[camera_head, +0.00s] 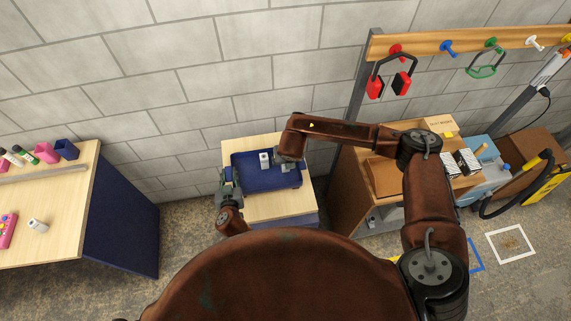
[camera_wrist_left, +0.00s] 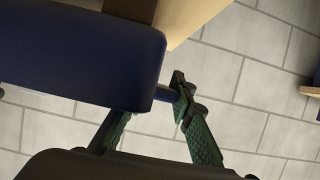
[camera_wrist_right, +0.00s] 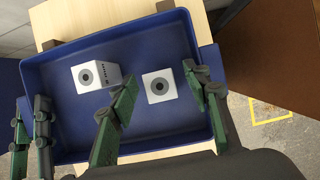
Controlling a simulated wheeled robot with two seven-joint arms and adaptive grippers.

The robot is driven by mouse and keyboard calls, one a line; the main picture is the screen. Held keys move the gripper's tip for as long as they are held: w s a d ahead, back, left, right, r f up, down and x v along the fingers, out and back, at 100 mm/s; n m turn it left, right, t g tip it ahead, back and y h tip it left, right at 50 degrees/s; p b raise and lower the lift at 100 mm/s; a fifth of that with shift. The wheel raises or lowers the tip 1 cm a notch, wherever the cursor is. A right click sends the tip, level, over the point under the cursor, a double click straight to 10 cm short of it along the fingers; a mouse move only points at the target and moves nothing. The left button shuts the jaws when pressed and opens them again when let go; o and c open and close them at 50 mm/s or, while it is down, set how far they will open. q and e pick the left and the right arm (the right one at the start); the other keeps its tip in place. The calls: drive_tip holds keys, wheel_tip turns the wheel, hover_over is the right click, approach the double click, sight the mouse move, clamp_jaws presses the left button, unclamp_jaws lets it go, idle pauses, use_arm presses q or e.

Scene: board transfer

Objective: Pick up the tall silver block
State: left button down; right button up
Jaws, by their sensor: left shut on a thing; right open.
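Two silver blocks with dark round spots on top stand in the blue tray (camera_head: 240,182). In the right wrist view, the left block (camera_wrist_right: 97,76) shows a marked side. The right block (camera_wrist_right: 160,86) is seen from above, between the fingers of my right gripper (camera_wrist_right: 160,95). I cannot tell for sure which is taller. In the head view, the left block (camera_head: 264,160) is clear and the other (camera_head: 287,167) is partly hidden by my right gripper (camera_head: 289,160), which is open. My left gripper (camera_head: 228,180) is shut on the tray's left handle (camera_wrist_left: 168,94).
The tray rests on a small wooden table (camera_head: 268,208). A taller table (camera_head: 62,210) stands at the left with bottles and small bins. A wooden cabinet (camera_head: 350,195) and a tool rail (camera_head: 470,43) are at the right. A wall (camera_head: 170,80) is behind.

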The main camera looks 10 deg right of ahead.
drive_tip(key=shift+c, duration=0.7)
clamp_jaws()
drive_tip(key=shift+r, duration=0.15)
wheel_tip(320, 180, up, 10)
drive_tip(key=shift+f, duration=0.1)
use_arm(q)
drive_tip(key=c, duration=1.6)
unclamp_jaws()
drive_tip(key=v, duration=1.2)
